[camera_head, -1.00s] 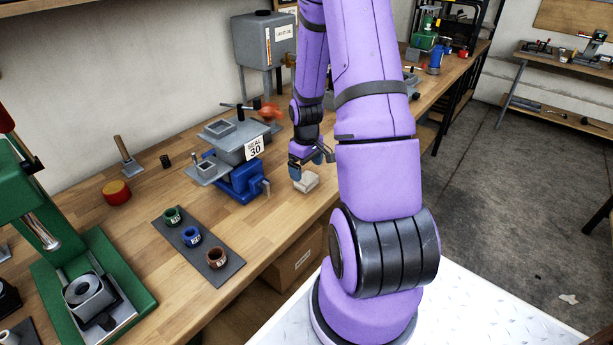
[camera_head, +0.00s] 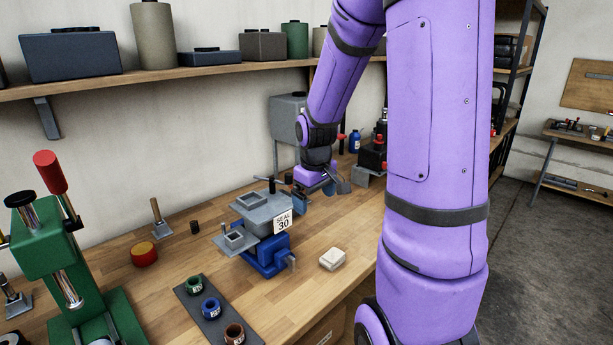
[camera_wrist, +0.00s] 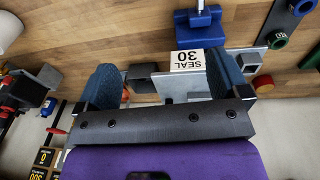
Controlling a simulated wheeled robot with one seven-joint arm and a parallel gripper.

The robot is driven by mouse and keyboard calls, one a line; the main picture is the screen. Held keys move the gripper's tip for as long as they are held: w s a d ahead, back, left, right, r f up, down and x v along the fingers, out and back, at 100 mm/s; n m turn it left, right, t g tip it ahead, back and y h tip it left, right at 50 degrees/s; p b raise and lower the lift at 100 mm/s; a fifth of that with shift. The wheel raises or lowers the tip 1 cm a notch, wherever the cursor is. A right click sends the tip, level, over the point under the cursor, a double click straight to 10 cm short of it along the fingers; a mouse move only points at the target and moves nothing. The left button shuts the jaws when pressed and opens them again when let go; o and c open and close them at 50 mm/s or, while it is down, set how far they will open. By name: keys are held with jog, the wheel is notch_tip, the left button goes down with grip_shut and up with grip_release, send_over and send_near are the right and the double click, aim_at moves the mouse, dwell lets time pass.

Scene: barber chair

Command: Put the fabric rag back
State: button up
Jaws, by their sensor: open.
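The fabric rag appears to be the small off-white folded block (camera_head: 332,259). It lies flat on the wooden bench near its front edge, right of the blue vise. My gripper (camera_head: 328,187) is raised above the bench, behind and apart from the rag. In the wrist view my gripper (camera_wrist: 163,82) shows two blue finger pads spread wide with nothing held between them.
A blue vise (camera_head: 266,256) carries a grey fixture with a "SEAL 30" label (camera_head: 283,221). A dark strip (camera_head: 207,318) with several coloured rings lies in front. A grey tank (camera_head: 287,118) stands behind. Bare bench (camera_head: 345,225) surrounds the rag.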

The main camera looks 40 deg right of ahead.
jog(key=s+a+r+t, duration=0.2)
jog(key=s+a+r, duration=0.3)
jog(key=a+r, duration=0.55)
jog(key=s+a+r+t, duration=0.1)
jog(key=s+a+r, duration=0.2)
jog(key=s+a, duration=0.1)
jog(key=s+a+r+t+y, duration=0.1)
jog(key=s+a+r, duration=0.2)
jog(key=s, duration=0.4)
jog(key=shift+a+r, duration=0.35)
jog(key=shift+r, duration=0.3)
jog(key=shift+w, duration=0.1)
